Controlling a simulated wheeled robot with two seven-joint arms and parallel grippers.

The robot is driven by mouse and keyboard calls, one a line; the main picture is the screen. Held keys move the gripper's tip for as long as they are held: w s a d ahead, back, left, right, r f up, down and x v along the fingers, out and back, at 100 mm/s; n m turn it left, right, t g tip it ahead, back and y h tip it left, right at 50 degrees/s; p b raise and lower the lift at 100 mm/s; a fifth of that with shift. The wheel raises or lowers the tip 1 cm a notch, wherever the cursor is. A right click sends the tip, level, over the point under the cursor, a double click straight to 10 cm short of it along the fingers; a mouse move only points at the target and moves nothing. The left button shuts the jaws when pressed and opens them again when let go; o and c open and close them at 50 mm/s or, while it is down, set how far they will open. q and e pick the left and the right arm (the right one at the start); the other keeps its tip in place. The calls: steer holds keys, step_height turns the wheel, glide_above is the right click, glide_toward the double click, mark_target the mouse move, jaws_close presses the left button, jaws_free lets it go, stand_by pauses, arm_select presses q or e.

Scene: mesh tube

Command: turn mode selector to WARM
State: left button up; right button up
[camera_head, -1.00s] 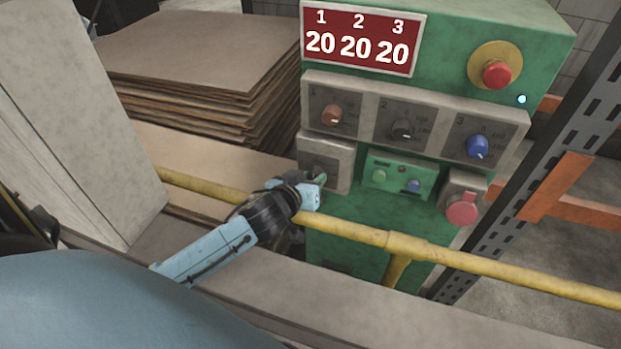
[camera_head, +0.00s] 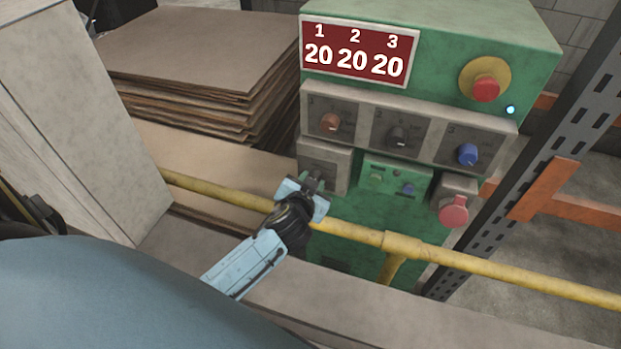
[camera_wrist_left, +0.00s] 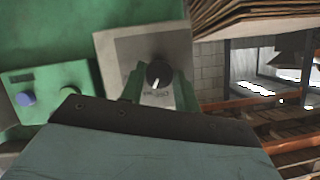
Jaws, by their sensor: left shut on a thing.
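The mode selector is a round black knob (camera_wrist_left: 159,74) with a white mark, on a pale square plate (camera_wrist_left: 122,50) at the lower left of the green control box (camera_head: 345,225). My left gripper (camera_wrist_left: 160,88) has its two green fingers on either side of the knob, shut on it. In the head view the left gripper (camera_head: 312,183) reaches over the yellow rail to the plate and hides the knob. The lettering beside the knob is too small to read. My right gripper is not in view.
A yellow rail (camera_head: 350,232) runs in front of the box under my left arm. Numbered knobs, a red emergency button (camera_head: 486,88), a red switch (camera_head: 453,209) and a small green button panel (camera_head: 395,180) are close by. Stacked sheets (camera_head: 200,60) lie at left.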

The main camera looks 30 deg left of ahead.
arm_select(q)
steer(key=shift+d+m+y, duration=0.1)
steer(key=shift+m+y, duration=0.4)
steer(key=shift+m, duration=0.3)
steer(key=o, duration=1)
steer(key=shift+c, duration=0.2)
steer(key=v, duration=1.3)
steer(key=shift+d, duration=0.15)
steer(key=shift+s, duration=0.2)
